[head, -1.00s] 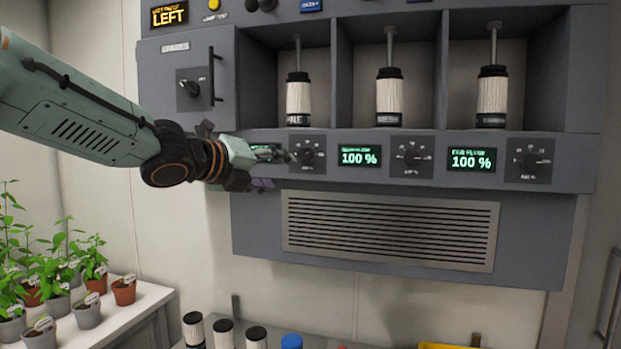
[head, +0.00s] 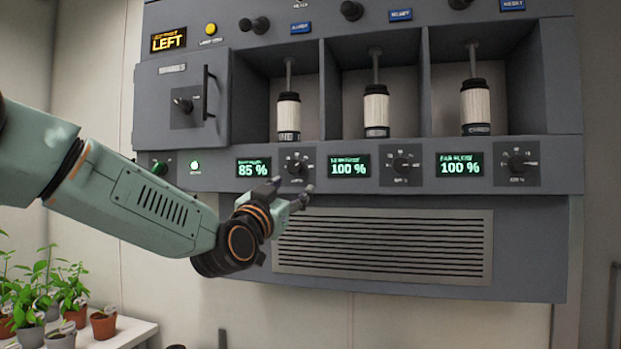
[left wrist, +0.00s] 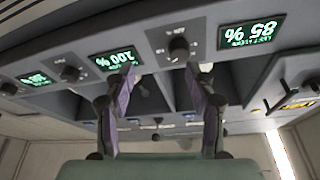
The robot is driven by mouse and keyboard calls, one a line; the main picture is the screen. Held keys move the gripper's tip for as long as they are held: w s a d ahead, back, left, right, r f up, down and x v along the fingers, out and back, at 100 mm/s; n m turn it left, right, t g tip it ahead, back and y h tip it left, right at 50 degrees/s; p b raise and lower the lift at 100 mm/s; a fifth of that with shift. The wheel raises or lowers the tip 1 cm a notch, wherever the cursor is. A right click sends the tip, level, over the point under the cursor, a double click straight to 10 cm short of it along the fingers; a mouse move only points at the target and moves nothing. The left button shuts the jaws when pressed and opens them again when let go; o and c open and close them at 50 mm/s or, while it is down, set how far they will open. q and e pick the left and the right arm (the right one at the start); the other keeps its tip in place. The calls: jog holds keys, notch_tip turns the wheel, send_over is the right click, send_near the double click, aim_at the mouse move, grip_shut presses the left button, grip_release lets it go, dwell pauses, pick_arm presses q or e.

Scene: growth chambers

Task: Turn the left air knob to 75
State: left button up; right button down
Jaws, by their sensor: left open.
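The left air knob (head: 297,163) is a black dial on the grey panel, just right of a green display (head: 254,168) that reads 85 %. My left gripper (head: 291,190) is open and empty, just below this knob, and looks apart from it. In the left wrist view, which is upside down, the knob (left wrist: 178,48) lies beyond the open fingertips (left wrist: 160,78), toward the right one. The 85 % display (left wrist: 253,35) is to its right there. The exact pointer angle is too small to read. My right gripper is not in view.
Two more displays (head: 349,166) (head: 460,164) read 100 %, with knobs (head: 400,164) (head: 519,162) beside them. White cartridges (head: 376,110) stand in bays above. A vent grille (head: 382,245) lies below. Potted plants (head: 103,325) stand at lower left. The space before the grille is mostly clear.

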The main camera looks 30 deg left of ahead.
aim_at(294, 168)
pick_arm(q)
jog(key=w+a+r+n+b, duration=0.1)
jog(key=w+a+r+n+y, duration=0.1)
jog(key=w, duration=0.1)
jog(key=w+a+r+n+y+b, duration=0.1)
jog(key=w+n, duration=0.1)
jog(key=shift+w+r+b, duration=0.15)
jog(key=shift+r+b, duration=0.15)
jog(key=shift+w+a+r, duration=0.1)
jog(key=shift+w+a, duration=0.15)
jog(key=shift+w, duration=0.2)
jog(key=shift+s+d+r, duration=0.1)
jog(key=shift+c, duration=0.2)
